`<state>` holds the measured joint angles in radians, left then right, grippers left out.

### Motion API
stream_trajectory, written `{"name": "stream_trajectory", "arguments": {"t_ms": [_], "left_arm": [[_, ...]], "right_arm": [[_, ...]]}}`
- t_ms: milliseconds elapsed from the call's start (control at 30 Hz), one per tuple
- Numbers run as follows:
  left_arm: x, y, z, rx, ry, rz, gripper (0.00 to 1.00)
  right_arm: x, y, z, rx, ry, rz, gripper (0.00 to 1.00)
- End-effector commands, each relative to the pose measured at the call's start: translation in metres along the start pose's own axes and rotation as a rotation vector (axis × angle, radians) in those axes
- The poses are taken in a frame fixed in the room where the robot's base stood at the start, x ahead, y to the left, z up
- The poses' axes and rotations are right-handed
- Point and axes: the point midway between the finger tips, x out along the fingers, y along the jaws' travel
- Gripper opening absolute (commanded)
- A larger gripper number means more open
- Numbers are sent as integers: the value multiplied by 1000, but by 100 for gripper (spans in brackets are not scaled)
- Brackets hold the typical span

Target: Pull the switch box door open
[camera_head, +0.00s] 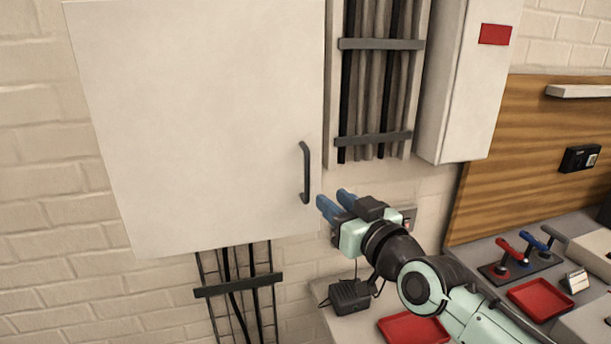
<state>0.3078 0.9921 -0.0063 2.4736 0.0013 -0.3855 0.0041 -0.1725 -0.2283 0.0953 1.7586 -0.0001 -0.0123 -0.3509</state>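The switch box door (200,120) is a large plain off-white panel at the left and centre, and it looks closed. Its dark bar handle (304,173) stands upright near the door's lower right edge. My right gripper (332,199) has two blue fingers, spread apart with nothing seen between them. It is just right of and slightly below the handle, pointing up and left towards it, and looks apart from it. My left gripper is not in view.
Cable runs (376,90) and a narrow cabinet with a red label (495,34) are right of the door. Below right, a bench holds red trays (541,298), red and blue levers (520,255) and a small black box (350,297). Brick wall is behind.

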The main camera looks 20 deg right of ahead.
Motion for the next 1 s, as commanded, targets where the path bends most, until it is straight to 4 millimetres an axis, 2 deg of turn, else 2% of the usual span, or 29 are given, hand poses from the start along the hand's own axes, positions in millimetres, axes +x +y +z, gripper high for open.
{"name": "stream_trajectory", "arguments": {"t_ms": [100,300,500,700,967,1000], "left_arm": [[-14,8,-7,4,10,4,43],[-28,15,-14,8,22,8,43],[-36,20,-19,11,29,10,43],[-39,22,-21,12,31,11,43],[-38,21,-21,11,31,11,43],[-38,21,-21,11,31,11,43]], "right_arm": [[28,0,-4,1,-1,-1,33],[70,0,-3,1,-1,-1,33],[99,0,-2,1,-1,0,33],[111,1,0,1,-1,1,33],[111,0,1,2,-2,1,33],[111,0,1,2,-2,1,20]]}}
